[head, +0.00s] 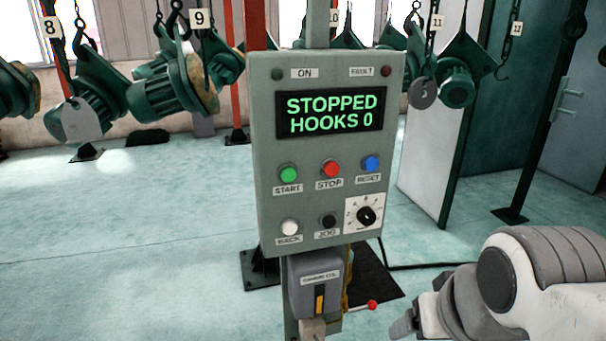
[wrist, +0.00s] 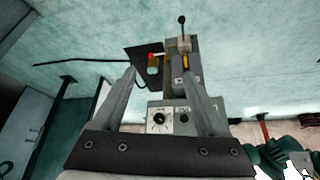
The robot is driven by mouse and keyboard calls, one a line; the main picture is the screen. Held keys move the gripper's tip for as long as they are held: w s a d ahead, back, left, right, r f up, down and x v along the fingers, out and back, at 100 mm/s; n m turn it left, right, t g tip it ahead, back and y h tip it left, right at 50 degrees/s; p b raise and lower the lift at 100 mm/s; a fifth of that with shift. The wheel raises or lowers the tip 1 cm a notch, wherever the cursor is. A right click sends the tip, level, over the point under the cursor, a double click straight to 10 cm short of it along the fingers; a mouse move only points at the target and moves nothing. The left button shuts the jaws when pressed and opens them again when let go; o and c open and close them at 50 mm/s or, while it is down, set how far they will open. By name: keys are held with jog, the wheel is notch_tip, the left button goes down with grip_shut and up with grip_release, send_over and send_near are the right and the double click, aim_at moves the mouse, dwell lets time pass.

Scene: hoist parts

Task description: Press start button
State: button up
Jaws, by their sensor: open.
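The green start button (head: 288,174) is at the left of the upper button row on the grey control panel (head: 265,215), above a START label. The panel display (head: 330,112) reads "STOPPED HOOKS 0". My gripper (wrist: 158,73) is open and empty, with its two fingers apart in the wrist view. In the head view it is low at the right, apart from the panel and below the button's height. The wrist view shows the panel upside down, with its dial (wrist: 159,119) and black button (wrist: 184,118); the start button does not show there.
The red stop button (head: 331,169) and blue reset button (head: 371,164) sit right of start. A white back button (head: 289,227), black jog button (head: 329,221) and dial (head: 367,216) are below. A grey box with a lever (head: 315,285) hangs underneath. Motors hang behind.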

grip_shut()
dwell(1.5)
